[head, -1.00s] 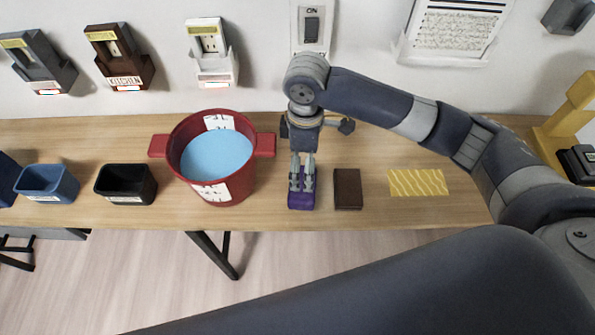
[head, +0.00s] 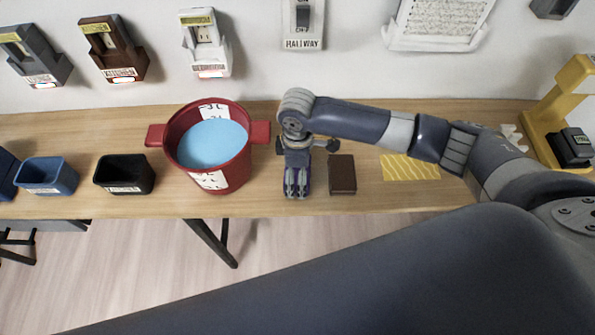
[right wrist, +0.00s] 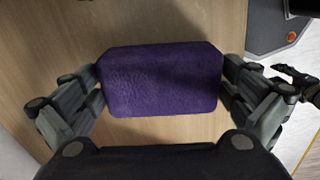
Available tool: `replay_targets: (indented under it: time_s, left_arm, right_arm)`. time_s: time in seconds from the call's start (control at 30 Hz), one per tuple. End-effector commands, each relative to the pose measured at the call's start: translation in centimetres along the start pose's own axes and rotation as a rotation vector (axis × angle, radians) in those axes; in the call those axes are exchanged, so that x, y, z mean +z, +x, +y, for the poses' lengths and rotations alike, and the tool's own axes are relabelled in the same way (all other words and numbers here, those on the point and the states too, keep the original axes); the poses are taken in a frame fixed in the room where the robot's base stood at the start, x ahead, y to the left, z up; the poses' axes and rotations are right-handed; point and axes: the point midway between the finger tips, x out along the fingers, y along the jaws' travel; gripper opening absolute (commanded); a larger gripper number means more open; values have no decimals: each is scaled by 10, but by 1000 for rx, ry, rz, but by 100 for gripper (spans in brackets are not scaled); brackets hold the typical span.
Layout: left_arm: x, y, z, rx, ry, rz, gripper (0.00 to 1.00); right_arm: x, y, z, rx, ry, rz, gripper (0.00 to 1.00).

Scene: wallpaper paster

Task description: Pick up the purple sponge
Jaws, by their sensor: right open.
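The purple sponge (right wrist: 160,80) lies on the wooden table between the two fingers of my right gripper (right wrist: 160,92) in the right wrist view. The fingers stand on either side of it, close to its short ends. In the head view my right gripper (head: 297,183) points down over the sponge (head: 291,193) and hides most of it. The right gripper is open.
A red pot (head: 238,165) of blue liquid stands left of the gripper. A brown block (head: 342,175) lies close on its right, then a yellow patterned sheet (head: 410,167). Black (head: 125,176) and blue (head: 47,178) bins and a yellow stand (head: 548,112) are farther off.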

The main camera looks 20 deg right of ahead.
Motion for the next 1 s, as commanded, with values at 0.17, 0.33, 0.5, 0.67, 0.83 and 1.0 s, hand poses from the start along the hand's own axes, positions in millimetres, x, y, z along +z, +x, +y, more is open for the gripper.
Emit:
replay_targets:
  time_s: [0.17,0.33,0.5,0.67,0.83,1.0]
  left_arm:
    - [17,-1,3,3,0,-25,40]
    - [19,-1,3,3,0,-29,40]
    - [15,0,2,2,0,-21,40]
    - [7,2,1,1,0,-10,40]
    - [5,6,1,1,0,-5,40]
    - [6,11,1,1,-1,-6,40]
  right_arm:
    - [0,0,0,0,0,0,71]
    - [0,0,0,0,0,0,71]
    - [0,-1,0,0,0,0,71]
    - [0,-7,1,1,0,2,71]
    - [-1,-28,1,3,0,4,71]
    - [-4,-37,-27,-3,-6,3,71]
